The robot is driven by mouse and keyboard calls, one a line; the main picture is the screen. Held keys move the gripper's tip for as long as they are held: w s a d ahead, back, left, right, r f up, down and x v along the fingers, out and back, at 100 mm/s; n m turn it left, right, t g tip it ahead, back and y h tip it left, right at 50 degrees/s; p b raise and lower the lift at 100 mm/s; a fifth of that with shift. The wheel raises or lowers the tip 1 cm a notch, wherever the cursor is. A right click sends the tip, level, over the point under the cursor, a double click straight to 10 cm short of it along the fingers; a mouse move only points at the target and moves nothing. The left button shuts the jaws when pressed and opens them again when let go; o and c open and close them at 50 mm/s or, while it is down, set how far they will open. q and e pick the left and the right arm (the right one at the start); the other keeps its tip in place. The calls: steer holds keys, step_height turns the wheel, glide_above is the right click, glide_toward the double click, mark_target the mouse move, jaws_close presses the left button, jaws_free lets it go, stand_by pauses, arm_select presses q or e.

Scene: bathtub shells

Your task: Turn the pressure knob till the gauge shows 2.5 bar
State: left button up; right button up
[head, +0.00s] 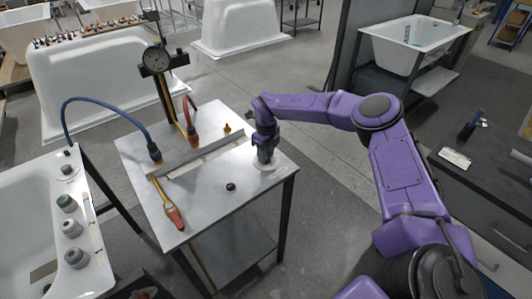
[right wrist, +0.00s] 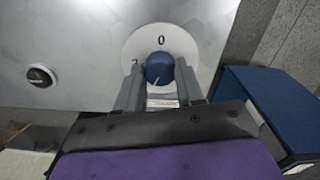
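The pressure knob (right wrist: 160,68) is blue and sits on a round white dial plate (right wrist: 182,42) marked with a 0. My right gripper (head: 265,152) is at the knob at the right end of the white worktable (head: 215,215). In the right wrist view the fingers of my right gripper (right wrist: 160,84) lie close against both sides of the knob, and they look shut on it. The gauge (head: 156,58) is a round dial on a post behind the table. Its needle is too small to read. My left gripper does not show.
A bathtub rim (head: 90,215) with several fittings is at left. A dark bench (head: 490,185) is at right.

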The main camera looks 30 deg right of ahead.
steer(key=shift+f+m+b, duration=0.3)
steer(key=shift+m+b, duration=0.3)
steer(key=shift+b, duration=0.55)
steer(key=shift+r, duration=0.2)
steer(key=shift+r+m, duration=0.15)
steer(key=shift+m, duration=0.15)
steer(key=o, duration=1)
steer(key=shift+o, duration=0.2)
step_height(320, 180, up, 10)
steer(key=b, duration=0.2)
steer(key=shift+r, duration=0.25)
